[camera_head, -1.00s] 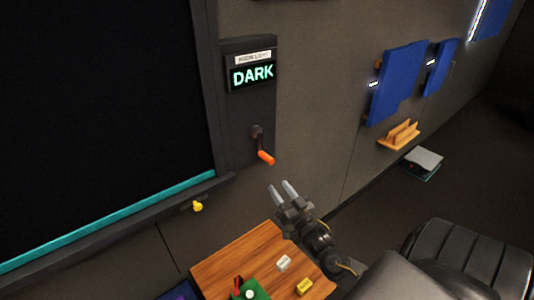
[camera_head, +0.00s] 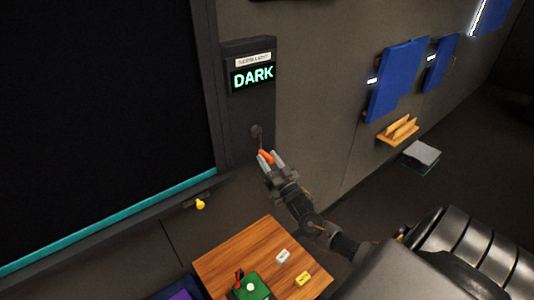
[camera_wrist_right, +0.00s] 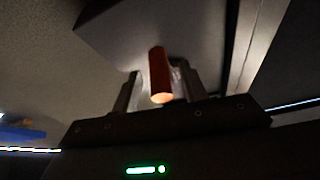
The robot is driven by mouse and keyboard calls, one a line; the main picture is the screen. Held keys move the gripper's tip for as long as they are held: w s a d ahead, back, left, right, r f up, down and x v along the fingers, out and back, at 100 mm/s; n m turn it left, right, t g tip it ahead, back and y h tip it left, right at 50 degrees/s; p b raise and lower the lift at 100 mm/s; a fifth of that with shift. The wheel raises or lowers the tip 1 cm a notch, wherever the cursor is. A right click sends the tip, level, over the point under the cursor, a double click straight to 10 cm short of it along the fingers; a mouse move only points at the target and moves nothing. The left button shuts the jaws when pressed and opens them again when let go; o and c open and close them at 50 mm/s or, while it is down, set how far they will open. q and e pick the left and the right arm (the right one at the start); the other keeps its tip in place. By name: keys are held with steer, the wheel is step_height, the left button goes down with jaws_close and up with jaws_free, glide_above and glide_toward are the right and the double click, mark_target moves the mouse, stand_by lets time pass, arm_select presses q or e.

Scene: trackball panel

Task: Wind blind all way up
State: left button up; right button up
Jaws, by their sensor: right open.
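The blind (camera_head: 100,90) is a large black sheet with a teal bottom bar (camera_head: 110,220) low in its frame. To its right, a wall panel (camera_head: 235,115) bears a lit sign (camera_head: 253,77) reading DARK and a crank with an orange handle (camera_head: 265,156). My right gripper (camera_head: 270,160) is open, its fingers on either side of the orange handle. In the right wrist view the handle (camera_wrist_right: 160,75) stands between the two fingers; I cannot tell whether they touch it. My left gripper is not in view.
A wooden table (camera_head: 235,255) below holds a green trackball block (camera_head: 250,288), a white block (camera_head: 283,256) and a yellow block (camera_head: 302,278). A yellow knob (camera_head: 200,204) sits under the blind's sill. Blue panels (camera_head: 395,80) and a wooden rack (camera_head: 399,131) are on the right wall.

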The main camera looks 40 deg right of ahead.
steer(key=shift+x, duration=0.8)
steer(key=shift+c, duration=0.4)
jaws_close()
